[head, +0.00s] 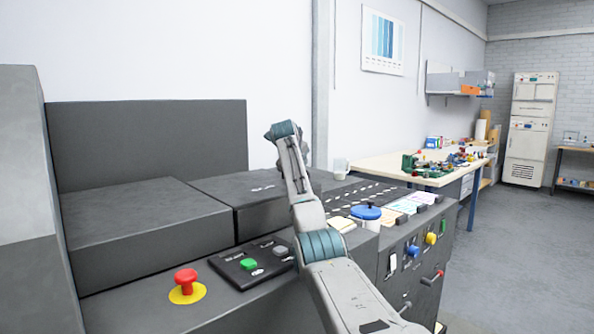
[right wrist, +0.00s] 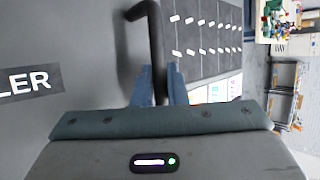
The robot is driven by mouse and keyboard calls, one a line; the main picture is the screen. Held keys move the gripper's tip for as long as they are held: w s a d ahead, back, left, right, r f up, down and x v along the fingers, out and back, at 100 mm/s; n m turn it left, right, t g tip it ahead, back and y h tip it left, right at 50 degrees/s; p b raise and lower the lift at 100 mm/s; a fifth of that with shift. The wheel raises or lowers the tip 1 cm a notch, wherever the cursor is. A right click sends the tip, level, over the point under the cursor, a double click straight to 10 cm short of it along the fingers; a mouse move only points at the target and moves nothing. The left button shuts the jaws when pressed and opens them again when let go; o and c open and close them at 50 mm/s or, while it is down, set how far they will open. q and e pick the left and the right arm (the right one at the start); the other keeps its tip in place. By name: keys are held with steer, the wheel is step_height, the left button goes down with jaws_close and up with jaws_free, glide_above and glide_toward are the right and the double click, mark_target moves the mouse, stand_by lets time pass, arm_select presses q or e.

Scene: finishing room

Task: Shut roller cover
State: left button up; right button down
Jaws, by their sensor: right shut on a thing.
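The roller cover (head: 258,186) is a dark grey block top with white lettering, left of my right arm in the head view. Its dark surface (right wrist: 60,45) shows at the left of the right wrist view, with the letters "LER". A dark bent bar handle (right wrist: 155,32) stands out from it. My right gripper (right wrist: 161,78) has its two blue fingers on either side of this bar and is shut on it. I cannot tell how far the cover is open. My left gripper is in neither view.
A control panel (head: 235,268) with a green button and a red emergency knob (head: 186,281) lies in front. Right of my arm are a blue-lidded pot (head: 366,212) and colour strips (head: 405,205). A cluttered workbench (head: 385,168) stands behind. The floor at right is clear.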

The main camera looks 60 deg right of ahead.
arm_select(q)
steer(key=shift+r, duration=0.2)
arm_select(e)
steer(key=shift+a+f, duration=0.1)
steer(key=shift+f, duration=0.15)
steer(key=c, duration=1.5)
jaws_free()
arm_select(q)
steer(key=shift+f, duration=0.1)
arm_select(e)
steer(key=shift+o, duration=0.2)
steer(key=shift+a+r, duration=0.1)
